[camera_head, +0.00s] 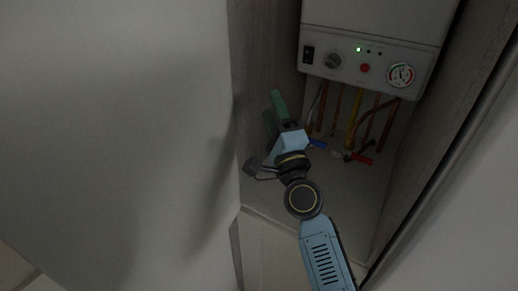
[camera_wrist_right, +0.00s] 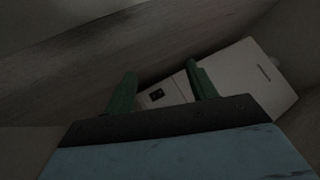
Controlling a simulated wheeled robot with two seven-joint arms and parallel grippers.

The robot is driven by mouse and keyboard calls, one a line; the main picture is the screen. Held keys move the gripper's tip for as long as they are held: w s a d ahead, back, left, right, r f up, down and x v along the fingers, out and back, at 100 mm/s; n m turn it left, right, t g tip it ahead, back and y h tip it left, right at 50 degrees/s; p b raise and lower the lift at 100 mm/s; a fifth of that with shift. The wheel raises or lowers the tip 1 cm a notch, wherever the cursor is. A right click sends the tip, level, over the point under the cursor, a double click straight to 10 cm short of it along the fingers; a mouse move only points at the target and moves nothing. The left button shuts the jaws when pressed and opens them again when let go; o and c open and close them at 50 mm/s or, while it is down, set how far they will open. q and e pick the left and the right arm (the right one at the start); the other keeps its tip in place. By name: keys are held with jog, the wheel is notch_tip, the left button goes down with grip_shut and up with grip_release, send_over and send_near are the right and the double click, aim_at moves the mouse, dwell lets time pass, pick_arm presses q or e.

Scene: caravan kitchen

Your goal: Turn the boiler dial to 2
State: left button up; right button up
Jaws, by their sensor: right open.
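The white boiler (camera_head: 375,25) hangs at the back of the cupboard in the head view. Its dial (camera_head: 332,61) is a dark round knob on the panel, right of a black rocker switch (camera_head: 308,54). The setting of the dial is too small to read. My right gripper (camera_head: 272,108) has green fingers, is open and empty, and is below and left of the dial, apart from it. In the right wrist view the boiler (camera_wrist_right: 245,80) shows beyond the fingers, with the black switch (camera_wrist_right: 157,95) between them. The dial is not visible there. My left gripper is not in view.
The panel also has a lit green light (camera_head: 358,49), a red button (camera_head: 365,68) and a gauge (camera_head: 400,75). Copper and yellow pipes (camera_head: 354,118) run below, with a red-handled valve (camera_head: 360,159) and a blue one (camera_head: 318,144). Cupboard walls (camera_head: 262,60) stand close on both sides.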

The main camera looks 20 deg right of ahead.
jog(key=s+a+f+n+g+y, duration=0.1)
jog(key=a+f+n+g+y, duration=0.2)
jog(key=f+n, duration=0.4)
jog(key=shift+s+a+f+y, duration=0.3)
jog(key=shift+f+y, duration=0.2)
jog(key=shift+y, duration=0.3)
jog(key=shift+w, duration=0.1)
